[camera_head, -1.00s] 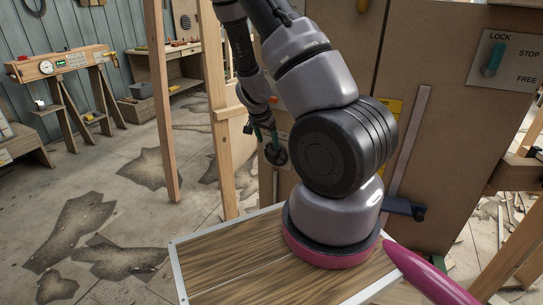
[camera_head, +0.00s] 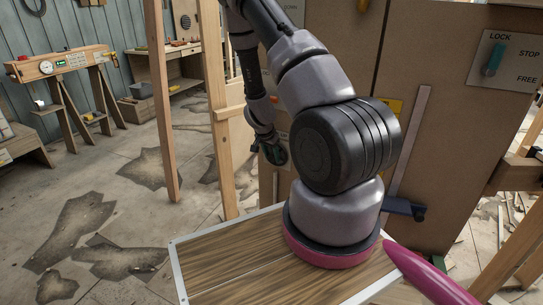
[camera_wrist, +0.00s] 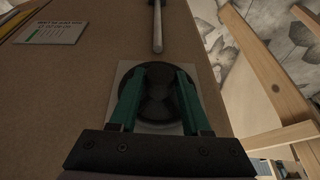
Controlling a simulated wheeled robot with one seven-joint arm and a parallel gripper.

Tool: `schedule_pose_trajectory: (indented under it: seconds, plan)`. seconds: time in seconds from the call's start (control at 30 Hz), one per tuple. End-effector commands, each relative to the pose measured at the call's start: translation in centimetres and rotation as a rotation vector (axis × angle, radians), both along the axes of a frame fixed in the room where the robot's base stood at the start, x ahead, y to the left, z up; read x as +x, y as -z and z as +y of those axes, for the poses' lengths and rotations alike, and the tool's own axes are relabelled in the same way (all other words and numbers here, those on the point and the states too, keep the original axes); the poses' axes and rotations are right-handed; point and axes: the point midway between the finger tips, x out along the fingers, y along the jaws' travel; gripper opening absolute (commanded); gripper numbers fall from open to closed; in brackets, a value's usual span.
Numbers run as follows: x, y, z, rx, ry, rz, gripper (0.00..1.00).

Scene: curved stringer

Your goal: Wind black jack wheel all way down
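The black jack wheel (camera_wrist: 157,98) is round and sits on a pale plate on a brown upright panel, in the middle of the wrist view. My gripper (camera_wrist: 160,70) is in front of it. Its two teal fingers stand apart, one over each side of the wheel's dark face, with the wheel's middle showing between them. I cannot tell whether the fingers touch it. In the head view my gripper (camera_head: 274,150) is at the panel's lower left, beyond my arm, and largely hides the wheel there.
A grey rod (camera_wrist: 157,28) runs along the panel just above the wheel. A white label (camera_wrist: 55,33) is at upper left. Wooden posts (camera_head: 220,110) stand left of the panel. A LOCK/STOP/FREE lever plate (camera_head: 500,62) is at upper right.

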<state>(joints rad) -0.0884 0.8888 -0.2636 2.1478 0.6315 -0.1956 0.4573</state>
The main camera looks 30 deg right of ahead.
Motion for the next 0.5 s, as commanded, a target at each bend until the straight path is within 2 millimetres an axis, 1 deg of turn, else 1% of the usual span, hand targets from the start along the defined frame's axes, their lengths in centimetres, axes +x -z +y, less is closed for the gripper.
schedule_pose_trajectory:
  seconds: [0.03,0.1,0.5]
  plan:
    - [0.00,-0.01,0.00,0.000,0.000,0.000,0.25]
    - [-0.01,-0.01,0.00,0.000,0.000,0.000,0.00]
    - [0.08,0.01,0.15,-0.022,-0.002,0.036,0.00]
